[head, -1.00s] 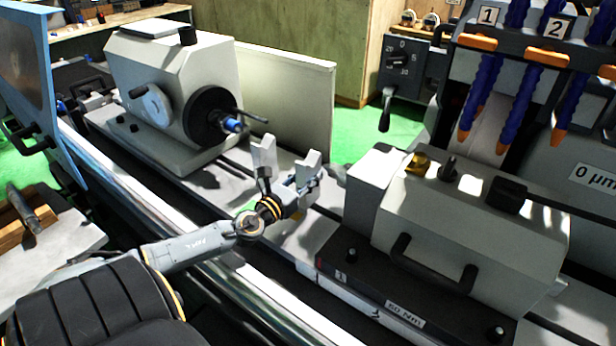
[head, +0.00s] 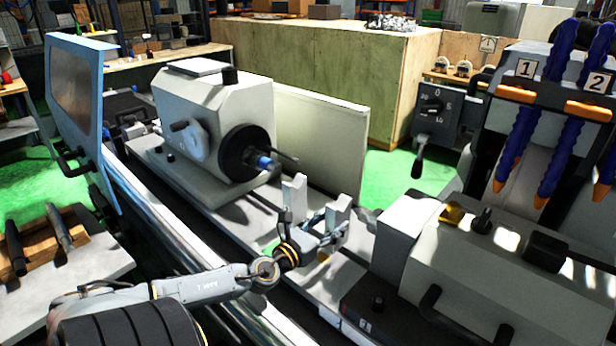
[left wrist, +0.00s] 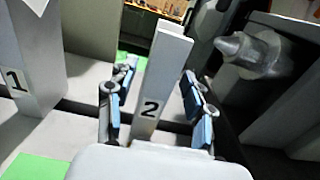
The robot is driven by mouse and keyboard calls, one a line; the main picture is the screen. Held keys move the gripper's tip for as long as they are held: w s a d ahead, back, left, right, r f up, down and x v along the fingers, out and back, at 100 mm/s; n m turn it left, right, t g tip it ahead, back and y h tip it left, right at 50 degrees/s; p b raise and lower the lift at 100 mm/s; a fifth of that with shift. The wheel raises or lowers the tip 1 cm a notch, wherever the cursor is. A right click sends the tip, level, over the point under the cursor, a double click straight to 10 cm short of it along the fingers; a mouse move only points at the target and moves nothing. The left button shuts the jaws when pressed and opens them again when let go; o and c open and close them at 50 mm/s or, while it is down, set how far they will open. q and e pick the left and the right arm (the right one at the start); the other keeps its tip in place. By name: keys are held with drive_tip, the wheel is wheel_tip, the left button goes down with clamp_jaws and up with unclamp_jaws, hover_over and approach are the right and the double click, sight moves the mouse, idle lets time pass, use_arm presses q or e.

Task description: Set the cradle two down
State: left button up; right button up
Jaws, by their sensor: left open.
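Cradle two (head: 339,214) is a pale upright block with a notched top. It stands at the machine bed, and its lower part is partly hidden by my gripper. It also shows in the left wrist view (left wrist: 165,65), upright, with a black "2" on its face. My left gripper (head: 320,236) is open around it. In the left wrist view, the blue-padded fingers (left wrist: 157,84) stand on either side of the cradle with visible gaps. Cradle one (head: 294,194), marked "1" in the left wrist view (left wrist: 30,70), stands to the left of cradle two. My right gripper is not in view.
The headstock (head: 205,125) stands left on the bed. The tailstock block (head: 470,260) is close on the right; its pointed centre (left wrist: 245,48) shows in the left wrist view. A pale panel (head: 320,140) stands behind. A blue-framed door (head: 80,105) is at the left.

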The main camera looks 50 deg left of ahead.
use_arm(q)
drive_tip(key=s, duration=0.2)
drive_tip(key=s+b, duration=0.1)
drive_tip(key=s, duration=0.2)
drive_tip(key=s+d+b, duration=0.1)
drive_tip(key=s, duration=0.2)
drive_tip(key=shift+f, duration=0.1)
drive_tip(key=shift+s, duration=0.55)
drive_tip(key=shift+r, duration=0.2)
